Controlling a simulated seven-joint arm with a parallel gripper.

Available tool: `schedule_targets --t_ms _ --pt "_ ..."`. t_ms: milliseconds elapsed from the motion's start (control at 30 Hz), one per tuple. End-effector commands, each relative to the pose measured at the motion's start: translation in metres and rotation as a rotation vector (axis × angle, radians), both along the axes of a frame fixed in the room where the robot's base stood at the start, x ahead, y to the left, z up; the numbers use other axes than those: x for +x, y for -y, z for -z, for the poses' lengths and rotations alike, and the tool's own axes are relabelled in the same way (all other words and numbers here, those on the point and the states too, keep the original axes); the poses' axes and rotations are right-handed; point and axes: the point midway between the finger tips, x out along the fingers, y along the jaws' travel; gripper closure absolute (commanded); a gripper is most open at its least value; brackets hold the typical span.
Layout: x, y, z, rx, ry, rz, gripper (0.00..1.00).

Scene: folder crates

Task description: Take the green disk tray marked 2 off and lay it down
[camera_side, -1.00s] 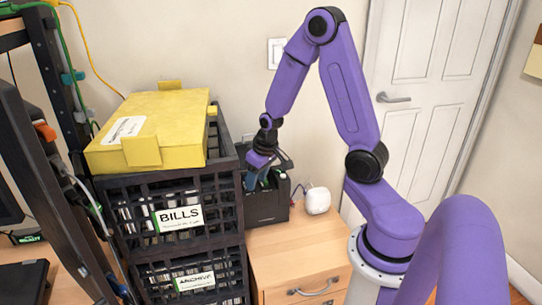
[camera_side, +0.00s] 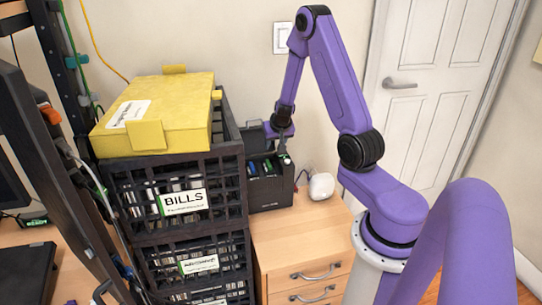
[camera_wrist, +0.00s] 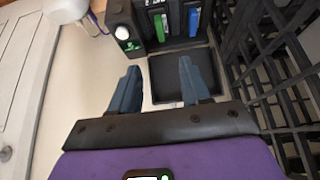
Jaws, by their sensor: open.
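A black disk box (camera_side: 272,194) stands on the wooden cabinet, right of the crates, its top open. The wrist view shows a green tray (camera_wrist: 160,28) and a blue tray (camera_wrist: 193,20) in the box's slots. I cannot read which one carries the 2. My gripper (camera_side: 281,143) is above the box's back right part. Its two blue-grey fingers (camera_wrist: 160,86) are apart with nothing between them, clear of the trays.
Black crates (camera_side: 143,212) labelled BILLS and ARCHIVE are stacked close on the left, with a yellow folder box (camera_side: 158,112) on top. A dark flat panel (camera_wrist: 183,78) lies by the disk box. A white round device (camera_side: 321,186) stands to its right. The cabinet top (camera_side: 300,235) in front is clear.

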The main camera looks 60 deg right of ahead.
Motion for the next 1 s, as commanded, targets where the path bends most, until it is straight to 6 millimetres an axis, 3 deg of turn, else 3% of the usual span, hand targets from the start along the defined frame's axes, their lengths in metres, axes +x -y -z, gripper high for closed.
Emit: schedule_targets --t_ms 1000 --pt "0.05 0.049 0.125 0.002 -0.001 -0.002 0.53"
